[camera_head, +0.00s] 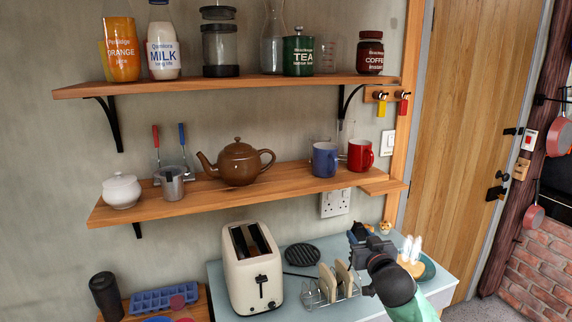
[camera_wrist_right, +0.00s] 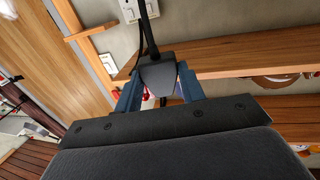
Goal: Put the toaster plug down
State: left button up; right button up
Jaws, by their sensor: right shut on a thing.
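The dark grey toaster plug (camera_wrist_right: 158,76) is gripped between the two blue fingers of my right gripper (camera_wrist_right: 160,92) in the right wrist view, with its black cable running up from it. In the head view my right gripper (camera_head: 360,235) is over the right part of the pale blue worktop (camera_head: 297,260), to the right of the wall socket; the plug is hard to make out there. The cream toaster (camera_head: 253,277) stands on the worktop to the left, with two slots on top. My left gripper is not in view.
The double wall socket (camera_head: 335,203) is below the lower shelf (camera_head: 250,192). A toast rack (camera_head: 330,285) and a round black trivet (camera_head: 302,255) are on the worktop. A brown teapot (camera_head: 237,162) and red mug (camera_head: 361,155) stand on the lower shelf.

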jog(key=s+f+m+h+b, duration=0.1)
jog(key=s+f, duration=0.7)
jog(key=f, duration=0.3)
jog(key=s+f+h+b, duration=0.1)
jog(key=s+f, duration=0.7)
jog(key=f, duration=0.3)
jog(key=shift+s+f+m+h, duration=0.2)
jog(key=shift+s+m+h, duration=0.15)
jog(key=shift+m+h, duration=0.05)
